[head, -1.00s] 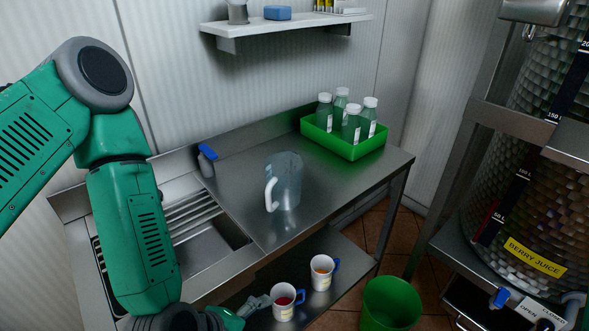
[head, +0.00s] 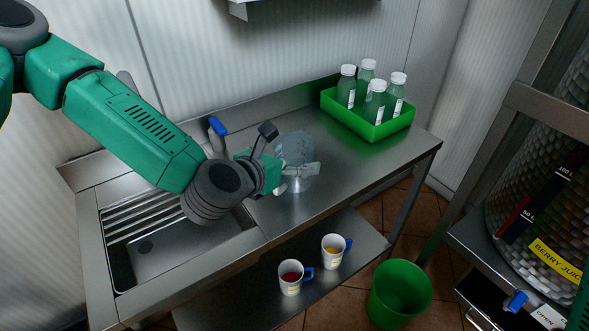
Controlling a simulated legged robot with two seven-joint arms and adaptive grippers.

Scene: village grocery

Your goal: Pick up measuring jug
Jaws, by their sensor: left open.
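The clear measuring jug (head: 296,148) stands upright on the steel counter, right of the sink. Its white handle is on its left side, mostly hidden behind my gripper. My left gripper (head: 294,150) reaches in from the left at the jug's handle side. Its fingers are apart, one raised and one stretched across the front of the jug. I cannot tell whether they touch the handle. My right gripper is not in view.
A green crate (head: 367,128) with several capped bottles stands at the counter's back right. A sink (head: 150,250) and blue-topped tap (head: 217,127) are to the left. Two mugs (head: 290,278) (head: 334,250) stand on the lower shelf. A green bin (head: 399,292) is on the floor.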

